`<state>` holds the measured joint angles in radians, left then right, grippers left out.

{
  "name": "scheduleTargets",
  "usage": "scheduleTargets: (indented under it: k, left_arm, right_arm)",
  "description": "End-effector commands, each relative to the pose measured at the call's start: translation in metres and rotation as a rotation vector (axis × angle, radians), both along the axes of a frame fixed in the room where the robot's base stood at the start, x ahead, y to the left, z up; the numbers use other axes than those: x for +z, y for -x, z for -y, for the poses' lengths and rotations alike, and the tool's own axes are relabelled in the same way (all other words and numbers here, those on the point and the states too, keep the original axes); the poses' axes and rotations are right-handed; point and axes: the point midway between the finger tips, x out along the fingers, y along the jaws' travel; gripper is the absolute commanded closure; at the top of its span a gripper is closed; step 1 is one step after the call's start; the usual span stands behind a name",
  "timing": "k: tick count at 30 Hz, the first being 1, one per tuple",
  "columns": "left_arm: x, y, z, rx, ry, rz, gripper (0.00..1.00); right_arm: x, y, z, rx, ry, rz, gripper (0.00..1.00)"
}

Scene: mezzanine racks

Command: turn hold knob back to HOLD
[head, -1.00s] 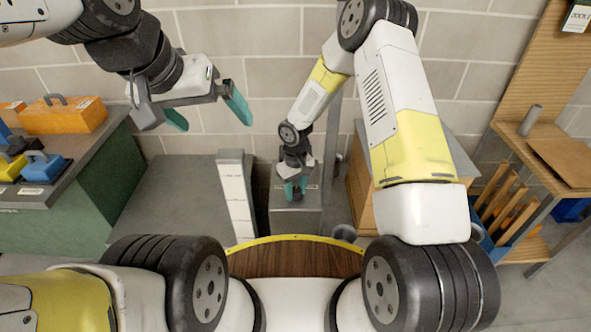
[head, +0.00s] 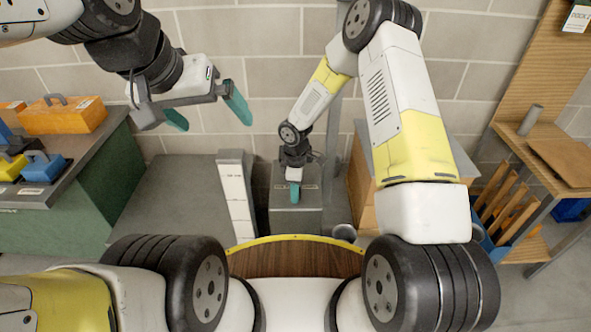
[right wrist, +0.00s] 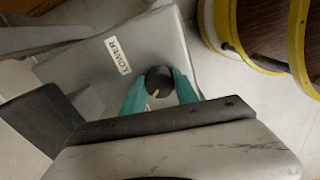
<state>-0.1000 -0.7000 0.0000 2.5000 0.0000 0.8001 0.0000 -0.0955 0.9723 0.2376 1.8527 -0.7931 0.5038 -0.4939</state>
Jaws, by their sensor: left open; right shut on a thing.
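The hold knob (right wrist: 158,80) is a round dark knob with a pale pointer mark on its lower edge in the right wrist view. It stands on a grey control box (right wrist: 75,70) whose visible label (right wrist: 117,56) reads LOWER. No HOLD label can be read. My right gripper (right wrist: 160,92) is shut on the knob, one teal finger on each side. In the head view, my right gripper (head: 294,191) is over the grey box (head: 296,220) and hides the knob. My left gripper (head: 208,112) is open and empty, raised in front of the wall.
A green bench (head: 95,170) with an orange box (head: 65,117) and a blue box (head: 45,168) stands left. A white marked post (head: 237,200) stands just left of the control box. A wooden shelf (head: 560,165) is at right.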

Motion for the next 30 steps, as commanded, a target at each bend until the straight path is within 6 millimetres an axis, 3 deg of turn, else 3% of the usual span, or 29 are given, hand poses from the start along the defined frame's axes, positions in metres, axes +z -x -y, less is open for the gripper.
scheduleTargets:
  k: [9,24,25,28,30]
  left_arm:
    - [0.0,0.0,0.0,0.0,0.0,0.0,0.0]
    - [0.0,0.0,0.0,0.0,0.0,0.0,0.0]
    - [0.0,0.0,0.0,0.0,0.0,0.0,0.0]
    - [0.0,0.0,0.0,0.0,0.0,0.0,0.0]
    - [0.0,0.0,0.0,0.0,0.0,0.0,0.0]
  right_arm:
    - [0.0009,-0.001,0.0004,0.106,0.0,0.002,1.0]
    - [0.0009,-0.0012,0.0005,0.125,0.001,0.002,1.0]
    - [0.0009,-0.0012,0.0005,0.125,0.001,0.003,0.62]
    - [0.0008,-0.0011,0.0005,0.125,0.001,0.002,0.43]
    - [0.0006,-0.0009,0.0004,0.124,0.001,0.002,0.42]
